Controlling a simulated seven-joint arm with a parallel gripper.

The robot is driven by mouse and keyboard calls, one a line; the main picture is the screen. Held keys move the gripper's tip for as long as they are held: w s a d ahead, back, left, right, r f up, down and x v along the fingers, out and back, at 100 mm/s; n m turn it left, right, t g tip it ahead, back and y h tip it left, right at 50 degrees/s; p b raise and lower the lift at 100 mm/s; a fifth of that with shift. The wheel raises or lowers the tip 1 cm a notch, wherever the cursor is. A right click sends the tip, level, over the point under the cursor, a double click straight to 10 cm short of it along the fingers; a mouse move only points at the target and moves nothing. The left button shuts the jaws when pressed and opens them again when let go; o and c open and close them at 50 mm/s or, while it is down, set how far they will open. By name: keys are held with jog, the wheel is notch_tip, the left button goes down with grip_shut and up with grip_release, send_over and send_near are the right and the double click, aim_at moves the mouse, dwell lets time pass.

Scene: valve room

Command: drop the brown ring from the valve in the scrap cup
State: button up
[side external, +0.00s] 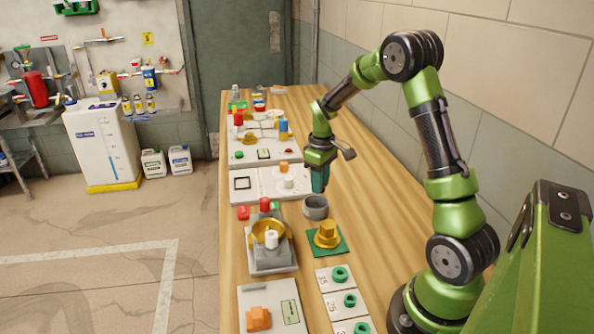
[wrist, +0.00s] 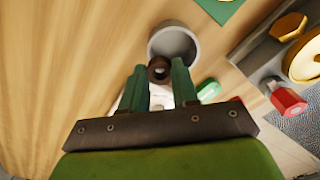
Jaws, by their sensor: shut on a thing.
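My gripper (wrist: 160,78) is shut on the brown ring (wrist: 160,69), which sits between the green fingertips in the wrist view. In the side view my gripper (side external: 319,188) points down just above and behind the grey cup (side external: 317,211); the ring is not clearly visible there. In the wrist view the ring overlaps the near part of the grey cup (wrist: 178,42), and the cup's inside looks empty where visible. The valve (side external: 270,252), with a brass body and white stem, stands left of the cup in the side view.
A brass hex fitting (side external: 327,236) on a green mat stands close in front of the cup. Cards with green rings (side external: 340,274) lie nearer the front. A red-capped part (side external: 265,205) is near the valve. Bare wood lies right of the cup.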

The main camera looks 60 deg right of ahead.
jog(key=shift+f, duration=1.35)
jog(key=o, duration=1.1)
jog(key=shift+c, duration=0.2)
notch_tip(320, 180, up, 17)
